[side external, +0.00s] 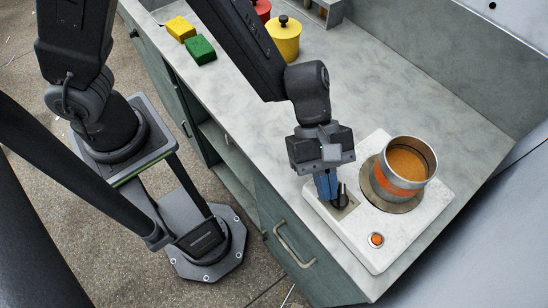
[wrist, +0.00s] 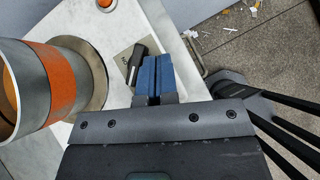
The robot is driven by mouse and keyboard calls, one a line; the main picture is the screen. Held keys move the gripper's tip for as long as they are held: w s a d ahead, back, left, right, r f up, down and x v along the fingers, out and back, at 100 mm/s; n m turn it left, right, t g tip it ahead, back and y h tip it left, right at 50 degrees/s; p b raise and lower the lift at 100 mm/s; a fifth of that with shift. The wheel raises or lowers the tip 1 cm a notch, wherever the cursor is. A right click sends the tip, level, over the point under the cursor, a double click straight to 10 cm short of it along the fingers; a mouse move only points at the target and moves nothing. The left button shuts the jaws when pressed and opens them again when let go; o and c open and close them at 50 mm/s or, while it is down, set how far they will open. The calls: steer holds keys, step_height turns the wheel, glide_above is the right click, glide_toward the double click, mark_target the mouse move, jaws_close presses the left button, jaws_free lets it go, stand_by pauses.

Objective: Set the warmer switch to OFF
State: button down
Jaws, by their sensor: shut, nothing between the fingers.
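The warmer (side external: 350,238) is a white slab on the counter with a round hot plate, a black switch lever (side external: 343,196) on a small metal plate, and an orange round lamp (side external: 376,240). In the wrist view the black lever (wrist: 138,62) lies at a slant over the plate (wrist: 124,56), which carries partly covered lettering. My gripper (side external: 327,190) points down at the switch. Its blue fingers (wrist: 156,66) are shut with nothing between them, close beside the lever; I cannot tell whether they touch it. The lamp also shows in the wrist view (wrist: 105,3).
A metal pot (side external: 404,180) with an orange band and orange contents stands on the hot plate, right of my gripper. Yellow (side external: 180,28) and green (side external: 201,50) blocks and a yellow lidded pot (side external: 284,42) stand farther back. The counter between is clear.

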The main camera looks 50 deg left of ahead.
steer(key=s, duration=0.1)
steer(key=s+a, duration=0.1)
steer(key=a, duration=0.1)
steer(key=shift+s+a+r, duration=0.2)
steer(key=shift+s+r, duration=0.05)
steer(key=shift+s, duration=0.15)
steer(key=s+a+r, duration=0.4)
steer(key=r, duration=0.2)
steer(key=shift+s+a+r, duration=0.3)
steer(key=shift+s+a, duration=0.05)
steer(key=shift+s, duration=0.05)
steer(key=w+a+r+m+t+y, duration=0.1)
steer(key=a+r+m+t+y, duration=0.3)
steer(key=a+m, duration=0.3)
steer(key=w+a+r+m+t+y, duration=0.2)
steer(key=a+r+m+t+y, duration=0.2)
steer(key=a, duration=1.2)
step_height(320, 180, up, 3)
steer(key=m, duration=0.2)
steer(key=shift+w+f+m+t, duration=0.2)
steer(key=shift+w+m+t, duration=0.05)
steer(key=shift+m+t, duration=0.15)
